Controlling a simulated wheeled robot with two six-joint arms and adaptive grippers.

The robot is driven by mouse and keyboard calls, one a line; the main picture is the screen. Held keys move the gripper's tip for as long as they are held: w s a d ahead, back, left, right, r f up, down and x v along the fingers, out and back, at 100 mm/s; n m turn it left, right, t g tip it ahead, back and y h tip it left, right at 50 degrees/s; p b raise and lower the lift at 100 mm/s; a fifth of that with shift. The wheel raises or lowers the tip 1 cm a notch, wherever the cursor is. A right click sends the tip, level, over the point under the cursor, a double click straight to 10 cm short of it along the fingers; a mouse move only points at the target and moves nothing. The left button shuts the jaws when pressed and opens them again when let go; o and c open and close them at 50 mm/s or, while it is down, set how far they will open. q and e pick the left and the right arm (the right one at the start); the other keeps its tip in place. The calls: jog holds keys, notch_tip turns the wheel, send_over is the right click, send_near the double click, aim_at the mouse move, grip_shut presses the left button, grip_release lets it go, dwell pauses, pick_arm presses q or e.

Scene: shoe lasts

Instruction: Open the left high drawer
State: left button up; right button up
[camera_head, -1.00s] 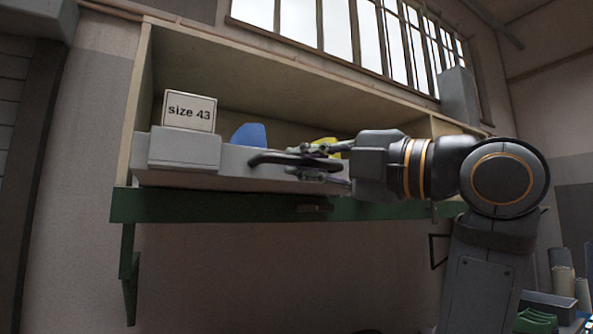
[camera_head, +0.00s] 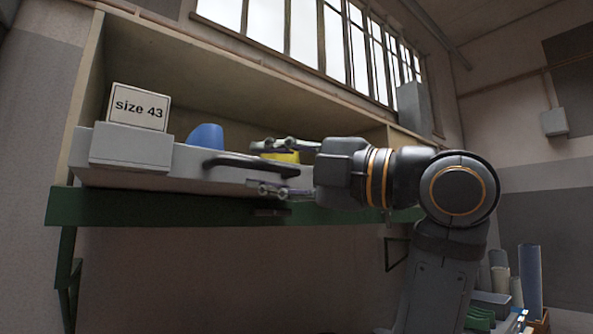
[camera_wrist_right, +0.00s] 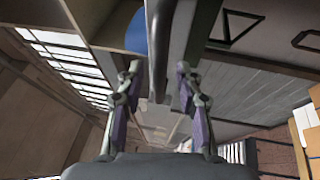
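The grey drawer (camera_head: 225,171) sits in the high wooden shelf, with a dark curved handle (camera_head: 235,162) on its front. A blue rounded thing (camera_head: 206,135) and a yellow one (camera_head: 284,157) show above its front edge. I cannot tell how far the drawer is out. My right gripper (camera_head: 262,168) is open, one finger above and one below the handle's right part. In the right wrist view the handle (camera_wrist_right: 158,45) runs between the parted fingers of the right gripper (camera_wrist_right: 157,82), with no clear contact. My left gripper is not in view.
A "size 43" sign (camera_head: 139,107) stands on a grey block (camera_head: 132,147) at the left end. A green beam (camera_head: 150,209) runs under the shelf (camera_head: 245,85). Tubes and bins (camera_head: 490,305) stand at the lower right.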

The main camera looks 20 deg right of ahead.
jog(key=v, duration=1)
jog(key=shift+s+d+f, duration=0.2)
jog(key=shift+s+d, duration=0.05)
jog(key=shift+s, duration=0.05)
